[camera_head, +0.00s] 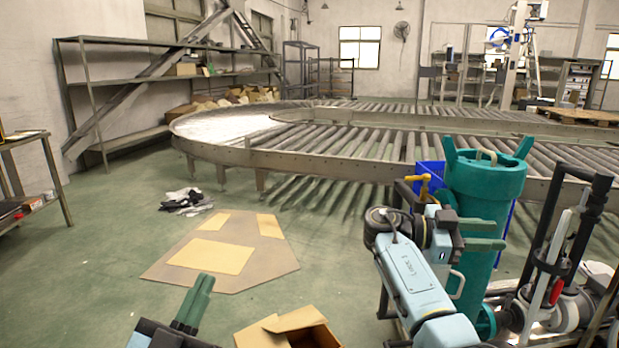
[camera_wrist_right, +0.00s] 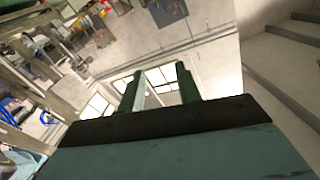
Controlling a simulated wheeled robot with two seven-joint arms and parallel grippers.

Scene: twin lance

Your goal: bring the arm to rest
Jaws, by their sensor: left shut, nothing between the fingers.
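My left gripper (camera_head: 204,279) is at the bottom left of the head view. Its green fingers point up and lie together, with nothing between them. My right arm (camera_head: 415,278) comes in from the bottom right. Its right gripper (camera_head: 501,234) has two green fingers apart, pointing right, in front of the teal cylinder (camera_head: 486,178) in the picture. I cannot tell whether they touch it. The right wrist view shows the same open fingers (camera_wrist_right: 160,70) with only distant windows and wall between them.
A roller conveyor (camera_head: 330,160) curves across the middle. An open cardboard box (camera_head: 290,330) and flat cardboard (camera_head: 225,255) lie on the floor.

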